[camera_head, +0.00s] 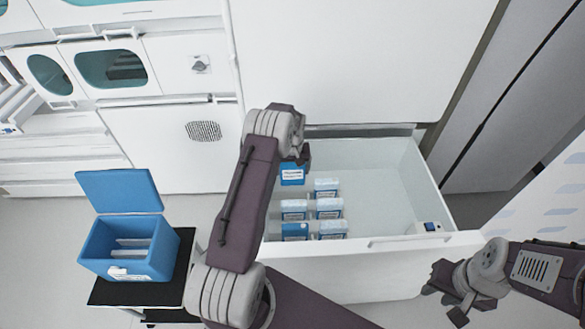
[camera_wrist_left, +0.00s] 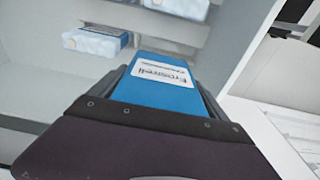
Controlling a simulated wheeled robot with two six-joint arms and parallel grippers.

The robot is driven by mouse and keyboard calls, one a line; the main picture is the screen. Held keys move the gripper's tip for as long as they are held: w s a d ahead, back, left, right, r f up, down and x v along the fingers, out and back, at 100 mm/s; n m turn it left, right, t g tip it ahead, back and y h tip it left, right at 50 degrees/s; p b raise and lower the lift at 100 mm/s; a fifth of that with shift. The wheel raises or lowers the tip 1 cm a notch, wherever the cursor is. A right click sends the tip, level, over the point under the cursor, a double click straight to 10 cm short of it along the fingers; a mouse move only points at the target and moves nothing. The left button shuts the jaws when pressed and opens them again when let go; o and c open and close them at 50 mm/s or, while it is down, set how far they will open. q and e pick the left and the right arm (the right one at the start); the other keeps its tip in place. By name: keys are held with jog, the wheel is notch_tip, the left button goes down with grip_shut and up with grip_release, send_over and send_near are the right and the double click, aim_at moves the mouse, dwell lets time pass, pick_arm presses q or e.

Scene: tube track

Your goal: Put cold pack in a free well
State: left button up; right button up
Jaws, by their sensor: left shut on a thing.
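My left gripper (camera_head: 297,158) is shut on a blue cold pack (camera_head: 292,176) with a white label. It holds the pack over the back left of the open white drawer. In the left wrist view the same pack (camera_wrist_left: 165,80) sits between the fingers of the left gripper (camera_wrist_left: 160,90). Several more packs, some frosted white on top, stand in the drawer, such as one pack (camera_head: 326,188). A blue cool box (camera_head: 100,244) with its lid up stands at the left; light dividers show inside it, and its wells are partly hidden. My right gripper (camera_head: 447,296) is empty at the lower right; its jaws look apart.
The open drawer (camera_head: 408,188) has high walls and a front edge; its right part is mostly bare, with a small blue and white device at the front right. The cool box stands on a black-topped cart (camera_head: 190,262). White cabinets line the back.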

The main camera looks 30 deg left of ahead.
aim_at(293, 182)
pick_arm(q)
jog(key=shift+f+b, duration=1.2)
jog(key=shift+f, duration=0.9)
jog(key=shift+f+b, duration=1.1)
jog(key=shift+f, duration=0.65)
jog(key=shift+f+b, duration=0.85)
jog(key=shift+f, duration=0.4)
jog(key=shift+f+b, duration=1)
jog(key=shift+f, duration=0.4)
jog(key=shift+f, duration=0.1)
